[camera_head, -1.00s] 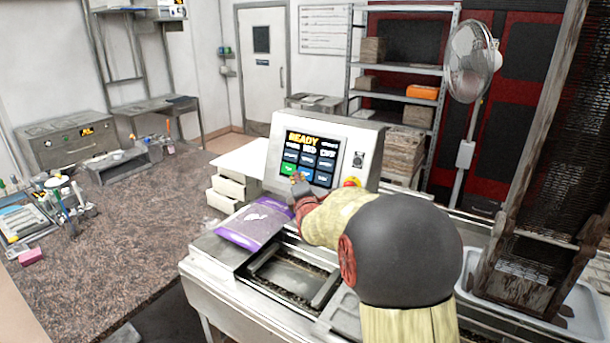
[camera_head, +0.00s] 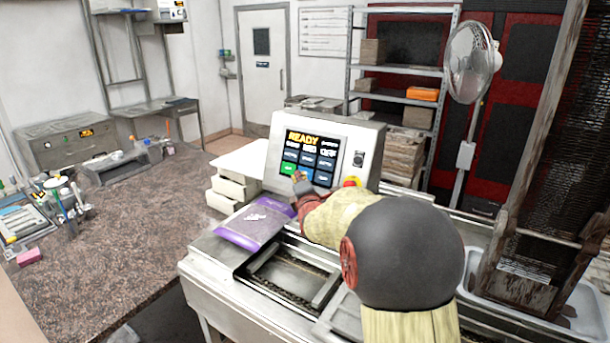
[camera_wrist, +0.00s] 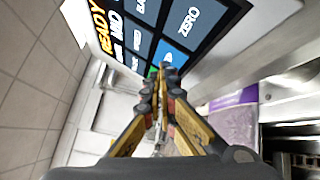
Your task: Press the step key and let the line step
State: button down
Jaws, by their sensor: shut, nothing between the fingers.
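The control panel (camera_head: 366,140) stands on the line's metal housing, its screen (camera_head: 310,157) lit and showing READY above rows of keys. A green key (camera_head: 289,168) is at the screen's lower left. The keys also show large and tilted in the wrist view, with a ZERO key (camera_wrist: 188,20) near the top. My gripper (camera_head: 298,178) is in front of the screen's lower left part; in the wrist view its fingertips (camera_wrist: 160,70) are together beside the lower keys, partly covering a green one. I cannot tell whether the tips touch the screen. The fingers hold nothing.
A red and yellow stop button (camera_head: 352,182) is at the panel's lower right. A purple packet (camera_head: 252,227) lies on the housing below the panel, next to the open metal trough (camera_head: 290,268). A speckled worktop (camera_head: 130,225) is at left, and a fan (camera_head: 470,62) stands behind.

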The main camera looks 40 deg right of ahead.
jog(key=shift+w+d+f, duration=0.1)
jog(key=shift+d, duration=0.1)
dwell(0.3)
jog(key=shift+a+b, duration=0.1)
jog(key=shift+b, duration=0.2)
jog(key=shift+s+a+r+b, duration=0.25)
jog(key=shift+a+b, duration=0.1)
jog(key=shift+a, duration=0.2)
jog(key=a, duration=0.1)
jog(key=s+a+r, duration=0.1)
jog(key=a, duration=0.2)
jog(key=shift+s+a+r+b, duration=0.25)
jog(key=shift+r+b, duration=0.05)
